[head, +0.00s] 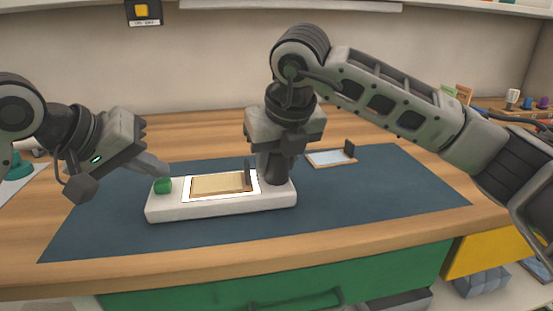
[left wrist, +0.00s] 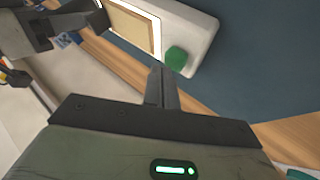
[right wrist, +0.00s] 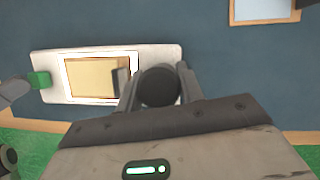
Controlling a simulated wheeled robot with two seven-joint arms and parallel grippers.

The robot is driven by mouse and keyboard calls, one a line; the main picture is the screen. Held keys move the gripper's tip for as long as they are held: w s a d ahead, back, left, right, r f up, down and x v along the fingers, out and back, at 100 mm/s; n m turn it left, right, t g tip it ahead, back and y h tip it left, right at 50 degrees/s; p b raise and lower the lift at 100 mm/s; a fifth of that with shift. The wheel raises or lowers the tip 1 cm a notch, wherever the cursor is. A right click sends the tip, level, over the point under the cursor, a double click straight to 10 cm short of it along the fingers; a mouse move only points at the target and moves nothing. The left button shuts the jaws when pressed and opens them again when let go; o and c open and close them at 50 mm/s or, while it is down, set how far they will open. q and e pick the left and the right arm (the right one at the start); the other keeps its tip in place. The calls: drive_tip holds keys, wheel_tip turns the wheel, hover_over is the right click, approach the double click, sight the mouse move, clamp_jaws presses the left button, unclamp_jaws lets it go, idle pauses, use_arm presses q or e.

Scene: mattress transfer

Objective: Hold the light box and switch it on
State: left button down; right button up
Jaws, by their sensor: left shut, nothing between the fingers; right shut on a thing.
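The light box (head: 220,207) is a long white block lying on the dark blue mat. Its top has a bright white panel with a tan framed slide (head: 218,183) on it; a dark upright tab stands at the slide's right end. A green button (head: 162,185) is at the box's left end; it also shows in the left wrist view (left wrist: 176,58). My right gripper (head: 277,170) is shut on a dark round knob (right wrist: 158,87) at the box's right end. My left gripper (head: 162,168) is shut and empty, its tips close to the button; contact is unclear.
The blue mat (head: 390,190) is clear to the right. A second framed plate (head: 328,159) with a pale surface and dark tab lies behind the box. The wooden table (head: 160,148) has small items at the back right. A green drawer (head: 230,288) is below the front edge.

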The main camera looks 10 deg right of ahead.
sight(156, 184)
use_arm(q)
drive_tip(key=shift+r, duration=2.95)
use_arm(e)
drive_tip(key=o, duration=1.4)
drive_tip(key=shift+c, duration=0.2)
